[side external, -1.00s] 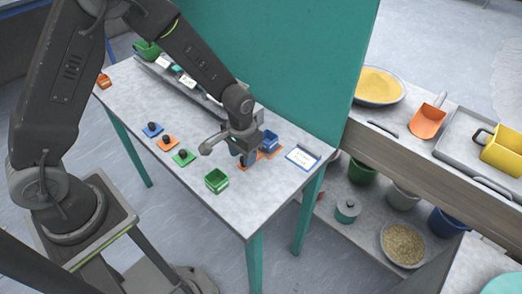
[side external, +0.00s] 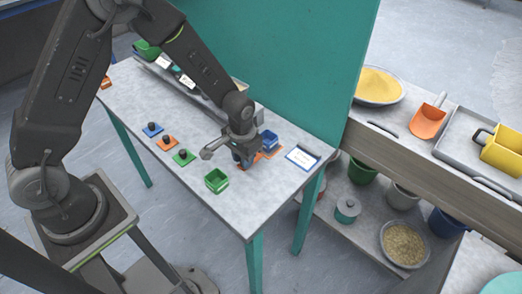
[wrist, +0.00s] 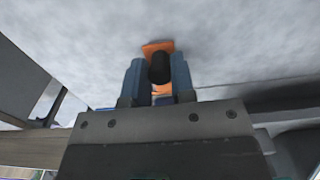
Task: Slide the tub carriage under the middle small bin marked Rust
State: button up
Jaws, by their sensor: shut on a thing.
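My gripper (side external: 243,161) is low over the table, in front of a small blue tub (side external: 269,141). In the wrist view its two blue-grey fingers (wrist: 160,78) are shut on a black knob (wrist: 160,68). The knob stands on an orange plate (wrist: 158,47), which shows beside the fingers in the side view (side external: 262,156); this looks like the tub carriage. Labelled bins (side external: 187,80) stand in a row along the back of the table. My arm covers part of the row, and I cannot read which is Rust.
Black knobs on blue (side external: 152,129), orange (side external: 167,142) and green (side external: 183,157) plates lie to the left. A blue-edged card (side external: 303,158) lies at right. A teal panel (side external: 290,60) rises behind.

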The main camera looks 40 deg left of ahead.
jog(key=shift+a, duration=15.8)
jog(key=o, duration=0.8)
jog(key=shift+c, duration=0.2)
notch_tip(320, 180, up, 8)
jog(key=shift+f, duration=0.25)
